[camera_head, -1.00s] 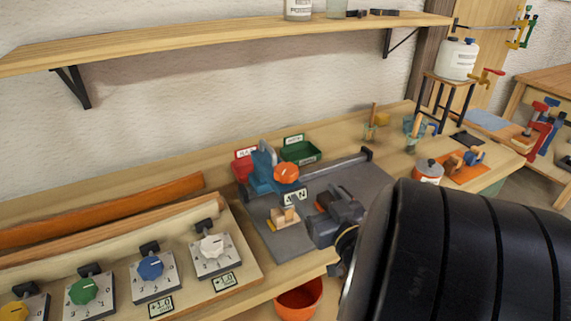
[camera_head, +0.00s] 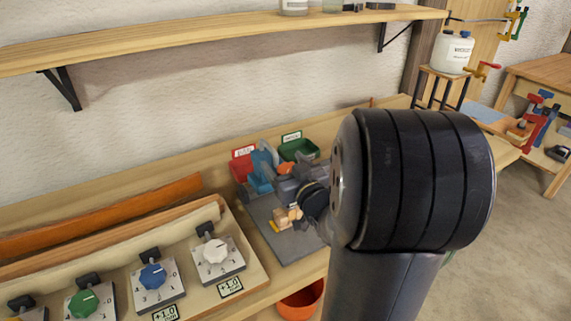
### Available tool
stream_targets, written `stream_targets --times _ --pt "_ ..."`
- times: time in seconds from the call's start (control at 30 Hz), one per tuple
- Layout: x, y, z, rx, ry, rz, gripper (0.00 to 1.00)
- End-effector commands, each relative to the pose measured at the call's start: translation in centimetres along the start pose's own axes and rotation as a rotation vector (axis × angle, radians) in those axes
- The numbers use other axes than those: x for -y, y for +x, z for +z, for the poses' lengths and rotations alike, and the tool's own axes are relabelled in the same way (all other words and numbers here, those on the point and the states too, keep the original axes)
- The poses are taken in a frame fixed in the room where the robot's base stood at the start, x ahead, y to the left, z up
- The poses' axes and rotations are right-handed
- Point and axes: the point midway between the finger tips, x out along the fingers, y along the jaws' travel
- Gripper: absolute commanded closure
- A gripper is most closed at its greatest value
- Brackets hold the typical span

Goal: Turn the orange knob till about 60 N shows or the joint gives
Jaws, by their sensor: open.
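The orange knob (camera_head: 285,168) shows only as a small patch behind my gripper, on the blue test device (camera_head: 261,178) on the bench. My gripper (camera_head: 288,181) is open, in front of the device and close to the knob in the picture. Whether its fingers touch the knob or stand around it, I cannot tell. The force readout is hidden behind my gripper. Small pale wooden pieces (camera_head: 284,218) sit on the grey plate (camera_head: 268,238) below my gripper; the joint itself cannot be made out.
A red bin (camera_head: 242,168) and a green bin (camera_head: 299,149) stand behind the device. A board with coloured dials (camera_head: 153,276) lies left. An orange bucket (camera_head: 301,302) is below the bench edge. A shelf (camera_head: 230,38) runs above. My arm hides the bench's right part.

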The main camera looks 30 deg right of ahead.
Motion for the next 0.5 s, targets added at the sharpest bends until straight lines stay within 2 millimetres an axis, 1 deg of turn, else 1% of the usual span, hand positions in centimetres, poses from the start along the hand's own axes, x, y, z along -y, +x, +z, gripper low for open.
stream_targets --times 0.2,0.5 --pt "0.00 0.01 0.00 0.000 0.000 0.000 0.28" --pt "0.00 -0.01 -0.01 0.000 0.000 0.000 0.52"
